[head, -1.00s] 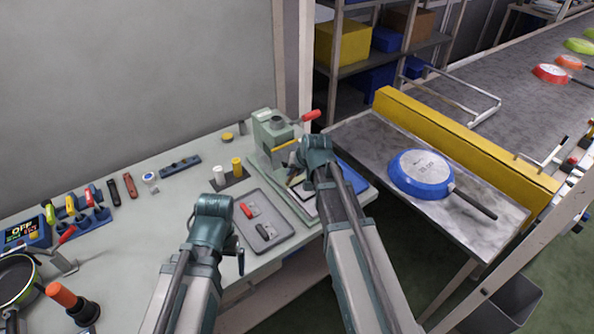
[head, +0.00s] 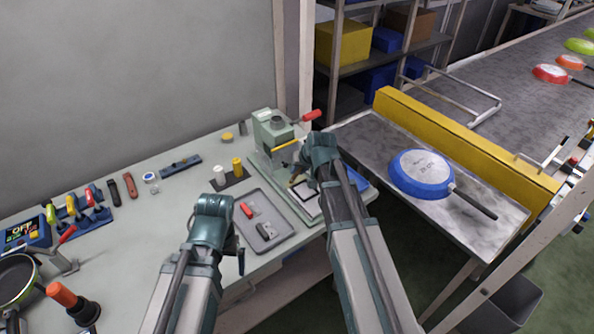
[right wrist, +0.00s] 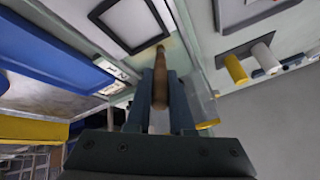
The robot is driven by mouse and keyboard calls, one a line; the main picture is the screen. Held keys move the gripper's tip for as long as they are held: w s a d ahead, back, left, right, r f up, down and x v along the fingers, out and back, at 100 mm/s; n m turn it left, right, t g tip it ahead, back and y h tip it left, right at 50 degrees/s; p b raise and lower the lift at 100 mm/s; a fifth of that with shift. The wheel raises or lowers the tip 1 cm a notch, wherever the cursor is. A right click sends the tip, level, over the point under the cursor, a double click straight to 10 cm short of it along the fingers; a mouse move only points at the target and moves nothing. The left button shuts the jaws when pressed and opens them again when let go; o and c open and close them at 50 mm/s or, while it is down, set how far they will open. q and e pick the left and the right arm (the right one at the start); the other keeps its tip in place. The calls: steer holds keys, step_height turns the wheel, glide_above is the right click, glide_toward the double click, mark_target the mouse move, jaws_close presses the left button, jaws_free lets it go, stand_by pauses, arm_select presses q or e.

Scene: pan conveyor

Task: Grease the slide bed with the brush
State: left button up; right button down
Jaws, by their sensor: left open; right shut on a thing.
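The brush (right wrist: 160,84) has a brown wooden handle, and my right gripper (right wrist: 161,100) is shut on it. Its tip is over or against the pale green bed in the right wrist view; I cannot tell if it touches. The slide bed (head: 304,205) is the flat pale green base of the press-like machine (head: 272,130), with a black-framed white plate (right wrist: 126,22) on it. In the head view my right gripper (head: 298,182) is over the bed, partly hidden by its wrist. My left gripper (head: 240,262) is open and empty, in front of the grey tray.
A grey tray (head: 282,236) with red and black pieces lies left of the machine. White and yellow cylinders (head: 237,167) stand behind it. A blue bin (right wrist: 50,50) is beside the bed. A blue pan (head: 421,174) lies upside down on the metal table at right.

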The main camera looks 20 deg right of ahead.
steer(key=shift+w+d, duration=0.2)
steer(key=shift+d, duration=0.5)
steer(key=shift+w+d, duration=0.1)
steer(key=shift+d, duration=0.05)
steer(key=shift+w+d, duration=0.25)
steer(key=shift+d, duration=0.4)
steer(key=shift+d, duration=0.1)
steer(key=shift+w+d, duration=0.25)
steer(key=shift+d, duration=0.45)
steer(key=shift+a, duration=0.1)
steer(key=shift+a, duration=0.85)
steer(key=shift+a, duration=0.15)
steer(key=shift+a, duration=0.75)
